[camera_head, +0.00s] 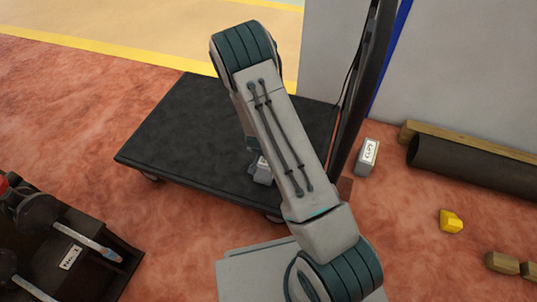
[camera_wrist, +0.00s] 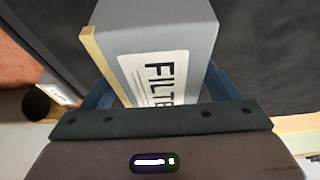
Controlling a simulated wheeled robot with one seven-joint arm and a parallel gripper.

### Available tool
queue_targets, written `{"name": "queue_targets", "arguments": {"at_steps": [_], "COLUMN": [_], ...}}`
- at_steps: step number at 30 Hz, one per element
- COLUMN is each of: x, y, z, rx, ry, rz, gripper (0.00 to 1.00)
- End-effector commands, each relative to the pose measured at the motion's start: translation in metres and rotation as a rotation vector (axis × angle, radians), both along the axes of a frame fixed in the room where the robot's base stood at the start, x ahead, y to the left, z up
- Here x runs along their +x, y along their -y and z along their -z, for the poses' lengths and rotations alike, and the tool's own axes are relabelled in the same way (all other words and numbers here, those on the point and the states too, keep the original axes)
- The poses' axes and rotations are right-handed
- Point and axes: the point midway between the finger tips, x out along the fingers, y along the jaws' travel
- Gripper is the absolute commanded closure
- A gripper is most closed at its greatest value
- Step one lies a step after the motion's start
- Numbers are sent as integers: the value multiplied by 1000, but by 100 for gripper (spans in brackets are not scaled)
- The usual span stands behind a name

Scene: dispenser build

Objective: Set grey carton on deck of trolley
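A grey carton (camera_wrist: 160,22) with a tan edge and a white label reading "FILTE…" fills the wrist view's middle. My gripper (camera_wrist: 160,95) has its blue fingers on both sides of it, seemingly closed against it. In the head view, only a small part of the carton (camera_head: 262,172) shows beside my forearm, over the trolley's black deck (camera_head: 190,125). My arm hides the fingers there. Whether the carton touches the deck or hangs just above it, I cannot tell.
A small grey box labelled "CLIPS" (camera_head: 367,157) stands on the red floor right of the trolley's dark upright (camera_head: 362,85). A dark pipe (camera_head: 470,165) and a yellow block (camera_head: 451,221) lie farther right. A dark tool bin (camera_head: 65,255) is lower left. The deck's left part is clear.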

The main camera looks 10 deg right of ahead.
Motion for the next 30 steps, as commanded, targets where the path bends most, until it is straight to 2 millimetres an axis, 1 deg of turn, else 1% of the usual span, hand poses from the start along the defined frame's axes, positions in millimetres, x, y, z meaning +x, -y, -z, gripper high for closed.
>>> {"name": "queue_targets", "arguments": {"at_steps": [8,11,14,21,24,27,30], "x": [0,0,-4,-21,-28,-33,-37], "y": [0,0,-4,-15,-19,-22,-24], "z": [-1,-6,-21,-71,-89,-103,-111], "rx": [0,0,0,1,0,0,0], "ry": [0,0,1,1,1,1,0], "rz": [0,1,-1,-3,-3,-3,-1], "gripper": [17,17,17,17,17,17,17]}}
